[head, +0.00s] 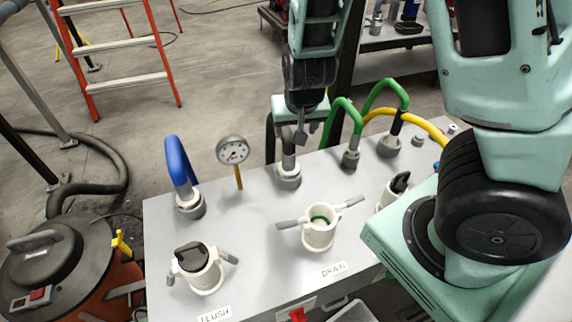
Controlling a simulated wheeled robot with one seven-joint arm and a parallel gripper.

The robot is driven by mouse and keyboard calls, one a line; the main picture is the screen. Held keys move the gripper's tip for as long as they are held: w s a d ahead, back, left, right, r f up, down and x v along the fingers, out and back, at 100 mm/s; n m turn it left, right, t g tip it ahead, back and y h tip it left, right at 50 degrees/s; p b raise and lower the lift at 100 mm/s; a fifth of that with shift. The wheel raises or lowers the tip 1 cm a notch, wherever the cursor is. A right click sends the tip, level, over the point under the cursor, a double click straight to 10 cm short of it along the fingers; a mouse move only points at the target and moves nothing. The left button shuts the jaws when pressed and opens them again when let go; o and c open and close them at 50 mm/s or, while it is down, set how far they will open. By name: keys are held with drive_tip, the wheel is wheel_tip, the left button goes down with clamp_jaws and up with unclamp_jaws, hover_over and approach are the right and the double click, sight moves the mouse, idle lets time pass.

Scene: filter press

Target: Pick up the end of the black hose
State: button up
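My gripper (299,138) points down over the back middle of the grey panel, directly above a grey coupling (288,176) with a metallic upper part. A black hose (270,138) shows as a narrow strip just left of my gripper, dropping behind the panel's back edge. Its top is hidden behind my gripper and wrist, where it appears to lead towards this coupling. The fingertips are at or very near the coupling's top; I cannot tell whether they touch it or how far they are apart.
A gauge (233,151) and blue hose (181,163) stand to the left. Green hoses (341,116) and a yellow hose (424,126) stand to the right. In front are a white DRAIN port (319,232) with arms spread and a black-plugged FLUSH port (200,269).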

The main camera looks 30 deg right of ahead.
sight(289, 150)
drive_tip(key=b+x, duration=0.2)
drive_tip(key=x, duration=0.7)
drive_tip(key=shift+w+x, duration=0.2)
drive_tip(key=shift+x, duration=1.15)
drive_tip(key=shift+w+x, duration=0.15)
drive_tip(key=shift+x, duration=1.25)
drive_tip(key=shift+a+r, duration=0.1)
drive_tip(key=shift+r, duration=0.05)
clamp_jaws()
